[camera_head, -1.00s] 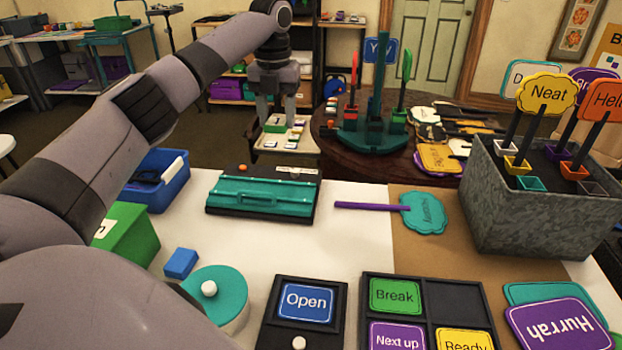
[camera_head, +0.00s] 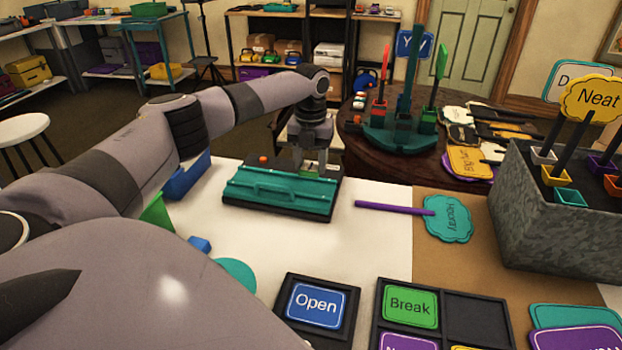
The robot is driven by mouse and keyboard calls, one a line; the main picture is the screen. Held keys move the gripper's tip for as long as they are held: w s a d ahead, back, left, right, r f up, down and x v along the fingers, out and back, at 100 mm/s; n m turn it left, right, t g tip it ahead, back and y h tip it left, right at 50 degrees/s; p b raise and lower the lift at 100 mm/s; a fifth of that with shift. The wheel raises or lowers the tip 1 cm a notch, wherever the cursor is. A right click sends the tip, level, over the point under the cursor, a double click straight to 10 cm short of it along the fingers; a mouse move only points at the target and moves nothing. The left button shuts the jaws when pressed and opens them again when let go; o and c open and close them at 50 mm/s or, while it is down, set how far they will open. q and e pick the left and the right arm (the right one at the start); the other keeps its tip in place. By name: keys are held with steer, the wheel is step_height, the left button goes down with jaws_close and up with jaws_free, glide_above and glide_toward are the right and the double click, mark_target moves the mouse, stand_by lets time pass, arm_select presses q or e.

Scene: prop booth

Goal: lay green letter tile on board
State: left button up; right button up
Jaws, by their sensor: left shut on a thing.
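My left gripper (camera_head: 313,163) points down at the far edge of a black-and-teal board-like piece (camera_head: 280,191) on the white table. It is shut on a small green tile (camera_head: 311,174), which shows only in part between and below the fingers. Any letter on it is too small to read. I cannot tell whether the tile touches the black edge or hangs just above or behind it. An orange knob (camera_head: 264,160) sits at the back left of that piece. My right gripper is not in view.
A purple-handled teal paddle (camera_head: 446,218) lies to the right. A grey planter (camera_head: 545,225) with signs stands at the far right. Black frames with an "Open" tile (camera_head: 316,304) and a "Break" tile (camera_head: 410,306) lie in front. My left arm covers the left side. The white table middle is clear.

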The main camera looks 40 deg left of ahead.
mark_target(311, 165)
arm_select(q)
steer(key=shift+f, duration=2.55)
steer(key=o, duration=1)
steer(key=shift+f, duration=0.1)
steer(key=shift+w+r, duration=0.1)
steer(key=shift+r, duration=0.4)
step_height(311, 165, up, 11)
steer(key=shift+r, duration=0.15)
